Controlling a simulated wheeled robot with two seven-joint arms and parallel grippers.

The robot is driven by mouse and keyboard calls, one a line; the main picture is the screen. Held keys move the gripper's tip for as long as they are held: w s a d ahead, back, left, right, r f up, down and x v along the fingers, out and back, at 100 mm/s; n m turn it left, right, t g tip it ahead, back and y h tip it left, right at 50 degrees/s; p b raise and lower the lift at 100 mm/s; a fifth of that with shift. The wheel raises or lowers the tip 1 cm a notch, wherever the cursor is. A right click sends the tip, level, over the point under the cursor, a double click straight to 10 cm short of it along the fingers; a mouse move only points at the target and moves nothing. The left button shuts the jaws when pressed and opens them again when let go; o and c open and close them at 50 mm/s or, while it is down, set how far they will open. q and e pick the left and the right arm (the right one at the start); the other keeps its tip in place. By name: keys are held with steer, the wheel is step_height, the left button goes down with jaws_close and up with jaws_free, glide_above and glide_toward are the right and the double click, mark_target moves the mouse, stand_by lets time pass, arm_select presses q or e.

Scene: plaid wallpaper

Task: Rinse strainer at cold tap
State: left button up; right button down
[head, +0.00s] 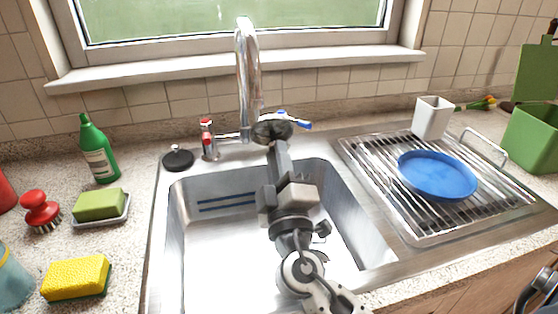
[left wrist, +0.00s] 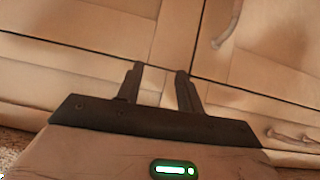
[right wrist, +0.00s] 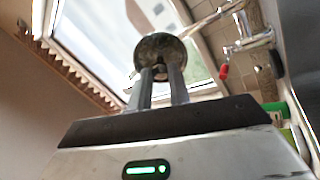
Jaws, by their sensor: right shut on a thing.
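The strainer (head: 272,127), small, round and dark, is in front of the tap (head: 247,75), at the back edge of the sink (head: 215,240). My right gripper (head: 278,146) is shut on it; the right wrist view shows the strainer (right wrist: 160,50) at the fingertips. The cold tap's blue handle (head: 294,121) is just right of the strainer. The red hot handle (head: 207,131) is at the left. The strainer hides part of the tap's base, and I cannot tell whether water runs. My left gripper (left wrist: 160,72) is open and empty, facing wooden cupboard doors.
A black plug (head: 178,159) lies at the sink's back left corner. Left are a green bottle (head: 98,152), soap (head: 100,204), a red brush (head: 40,209) and a yellow sponge (head: 76,278). Right, a rack (head: 430,229) holds a blue plate (head: 437,174) and white cup (head: 432,118).

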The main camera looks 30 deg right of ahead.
steer(key=shift+d, duration=0.15)
steer(key=shift+d, duration=0.45)
steer(key=shift+a+b, duration=0.15)
steer(key=shift+b, duration=0.15)
steer(key=shift+a, duration=0.5)
steer(key=s+b, duration=0.3)
steer(key=s, duration=0.5)
steer(key=shift+d+b, duration=0.3)
steer(key=shift+d, duration=0.05)
